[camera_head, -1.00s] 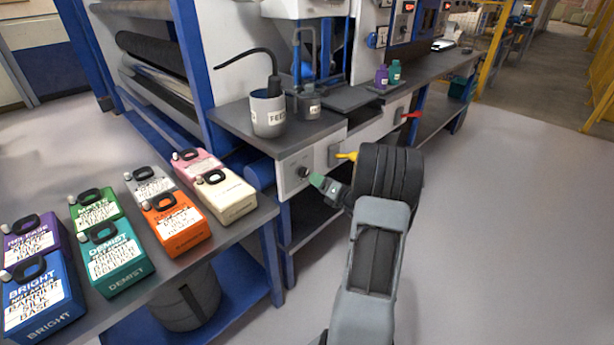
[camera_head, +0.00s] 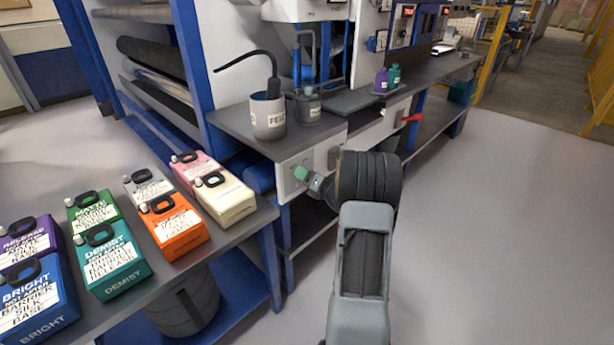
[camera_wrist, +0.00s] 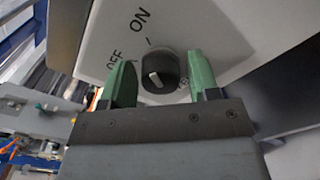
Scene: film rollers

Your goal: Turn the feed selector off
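The feed selector is a round black knob (camera_wrist: 160,72) with a white pointer mark, on a pale panel printed ON and OFF, in the wrist view. I cannot tell which label the pointer lines up with. My gripper (camera_wrist: 162,80) is open, with one green fingertip on each side of the knob and gaps between. In the head view my gripper (camera_head: 301,173) is at the pale panel (camera_head: 290,190) under the bench top and hides the knob.
A cup labelled FEED (camera_head: 268,118) stands on the bench (camera_head: 228,118) above the panel. A red lever (camera_head: 411,118) sticks out further right. Several jugs stand on the table at the left, including an orange one (camera_head: 173,230). The floor at the right is clear.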

